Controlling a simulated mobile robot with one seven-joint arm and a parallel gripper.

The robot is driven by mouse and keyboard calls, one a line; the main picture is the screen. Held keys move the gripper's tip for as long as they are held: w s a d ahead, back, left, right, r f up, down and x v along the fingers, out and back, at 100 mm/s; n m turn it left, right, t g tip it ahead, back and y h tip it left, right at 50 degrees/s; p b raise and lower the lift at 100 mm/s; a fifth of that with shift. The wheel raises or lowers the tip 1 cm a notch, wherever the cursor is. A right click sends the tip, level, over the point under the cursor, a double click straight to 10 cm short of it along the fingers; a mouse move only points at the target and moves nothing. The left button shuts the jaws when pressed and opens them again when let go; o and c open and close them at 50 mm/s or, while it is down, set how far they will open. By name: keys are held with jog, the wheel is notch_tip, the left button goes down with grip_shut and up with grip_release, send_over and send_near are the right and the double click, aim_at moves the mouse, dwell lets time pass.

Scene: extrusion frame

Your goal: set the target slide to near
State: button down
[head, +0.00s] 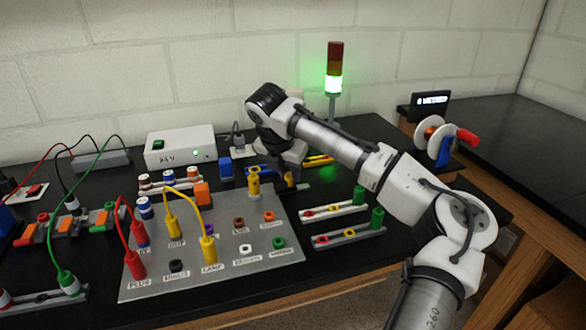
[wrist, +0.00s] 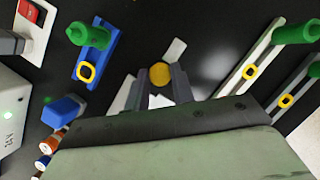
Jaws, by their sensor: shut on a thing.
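A pale slide rail (wrist: 175,50) lies on the dark bench, with a round yellow knob (wrist: 160,75) on it. My gripper (wrist: 160,84) has its two fingers on either side of this knob and is shut on it. The knob sits close to the rail's upper end in the wrist view; the rest of the rail is partly hidden by my fingers. In the head view my gripper (head: 290,178) is low over the bench, just beyond the panel's far right corner, and hides much of the slide. A grey rail end (head: 303,187) shows right of it.
Two pale slides with green knobs (head: 360,195) (head: 377,217) lie to the right. A blue slide (wrist: 95,55) with a green knob lies on the other side. A lit tower (head: 334,80) stands behind.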

jog(key=a, duration=0.1)
jog(key=s+a, duration=0.1)
jog(key=shift+a+p, duration=0.35)
jog(key=shift+a, duration=0.05)
jog(key=shift+w, duration=0.1)
jog(key=c, duration=1.2)
grip_release()
jog(key=shift+d, duration=0.1)
jog(key=shift+r, duration=0.15)
jog(key=b+v, duration=0.1)
jog(key=v, duration=1.2)
jog(key=shift+r, duration=0.3)
